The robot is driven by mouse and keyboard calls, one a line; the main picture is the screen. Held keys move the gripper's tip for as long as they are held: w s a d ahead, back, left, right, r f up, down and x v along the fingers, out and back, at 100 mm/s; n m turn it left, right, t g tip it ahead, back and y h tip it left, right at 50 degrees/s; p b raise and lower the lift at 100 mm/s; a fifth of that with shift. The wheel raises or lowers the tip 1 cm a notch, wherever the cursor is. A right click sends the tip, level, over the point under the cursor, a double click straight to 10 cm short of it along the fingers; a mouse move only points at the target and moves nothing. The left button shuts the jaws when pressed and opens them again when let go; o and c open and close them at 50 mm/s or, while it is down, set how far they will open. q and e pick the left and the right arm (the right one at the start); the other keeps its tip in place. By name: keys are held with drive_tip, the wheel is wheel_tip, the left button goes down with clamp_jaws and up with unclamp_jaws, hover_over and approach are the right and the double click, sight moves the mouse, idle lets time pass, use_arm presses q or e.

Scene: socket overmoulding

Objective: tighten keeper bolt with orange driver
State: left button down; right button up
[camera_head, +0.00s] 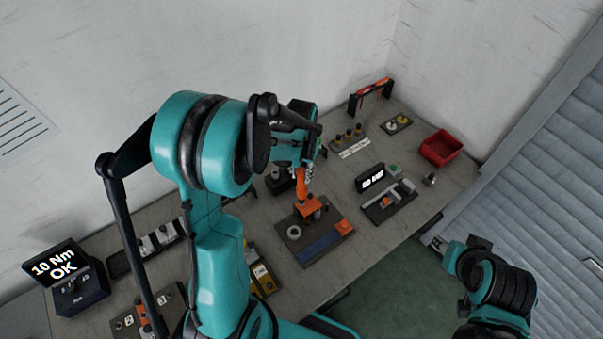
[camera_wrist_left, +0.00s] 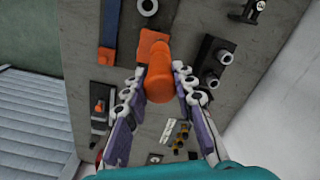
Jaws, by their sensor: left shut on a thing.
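My left gripper (camera_head: 305,165) is shut on the orange driver (camera_head: 301,182). The driver stands roughly upright over the orange block (camera_head: 311,208) on a dark fixture plate (camera_head: 297,246). In the left wrist view the driver's handle (camera_wrist_left: 159,80) sits between the two fingers, and part of the orange block (camera_wrist_left: 153,40) shows beyond it. The keeper bolt is hidden beneath the driver, so I cannot tell whether the tip touches it. My right gripper (camera_head: 437,243) is small and dark at the table's front edge, and I cannot tell its jaw state.
A display (camera_head: 57,264) at the left reads "10 Nm OK". A red bin (camera_head: 440,148) stands at the back right. A black rack (camera_head: 369,94) stands at the back. A small black display (camera_head: 370,178) and a tray (camera_head: 389,205) lie right of the fixture.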

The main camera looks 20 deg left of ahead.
use_arm(q)
drive_tip(key=shift+f+b, duration=1.2)
drive_tip(key=shift+b, duration=0.05)
idle(1.7)
idle(1.0)
drive_tip(key=shift+r+p, duration=1.7)
drive_tip(key=shift+r, duration=0.85)
drive_tip(key=shift+f, duration=0.1)
